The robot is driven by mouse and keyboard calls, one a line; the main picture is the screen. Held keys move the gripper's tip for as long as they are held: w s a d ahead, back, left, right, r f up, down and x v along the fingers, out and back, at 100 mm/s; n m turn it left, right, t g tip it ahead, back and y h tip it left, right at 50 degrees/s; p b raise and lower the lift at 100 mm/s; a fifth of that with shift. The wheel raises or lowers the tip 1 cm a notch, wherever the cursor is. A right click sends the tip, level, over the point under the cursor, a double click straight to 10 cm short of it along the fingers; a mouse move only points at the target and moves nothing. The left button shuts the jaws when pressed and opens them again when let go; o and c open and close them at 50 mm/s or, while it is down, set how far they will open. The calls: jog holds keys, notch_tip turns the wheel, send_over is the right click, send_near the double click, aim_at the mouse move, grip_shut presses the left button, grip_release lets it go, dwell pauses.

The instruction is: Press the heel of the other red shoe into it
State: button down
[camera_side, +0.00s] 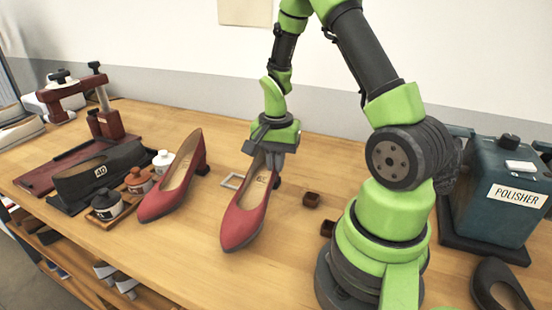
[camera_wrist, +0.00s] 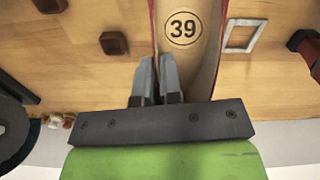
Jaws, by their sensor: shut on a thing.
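The red shoe (camera_side: 246,218) at the centre of the table stands toe toward the front, its insole marked 39 in the wrist view (camera_wrist: 205,50). My gripper (camera_side: 266,160) is at the back of this shoe, pointing down. In the wrist view my gripper (camera_wrist: 155,75) has one finger on each side of the shoe's rim and is shut on it. The shoe's heel is mostly hidden in the side view. The second red shoe (camera_side: 160,205) stands to the left, its heel block at the back. A pale square frame (camera_side: 223,184) lies flat between the shoes, empty.
Two small dark brown blocks (camera_side: 312,199) lie right of the held shoe. A teal polisher (camera_side: 490,200) stands at the right.

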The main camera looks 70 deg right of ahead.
jog(key=shift+f, duration=1.25)
jog(key=c, duration=1.2)
grip_release()
notch_tip(320, 180, up, 10)
jog(key=shift+w+f, duration=0.1)
jog(key=s+a+r+n+t+y, duration=0.1)
jog(key=s+a+r+n+t, duration=0.2)
jog(key=a+r+n, duration=0.3)
jog(key=s+a+r+n+t+y, duration=0.1)
jog(key=s+a+r+n+t, duration=0.3)
jog(key=a, duration=0.7)
notch_tip(320, 180, up, 4)
jog(key=shift+s+r+n, duration=0.2)
jog(key=shift+s+n, duration=0.9)
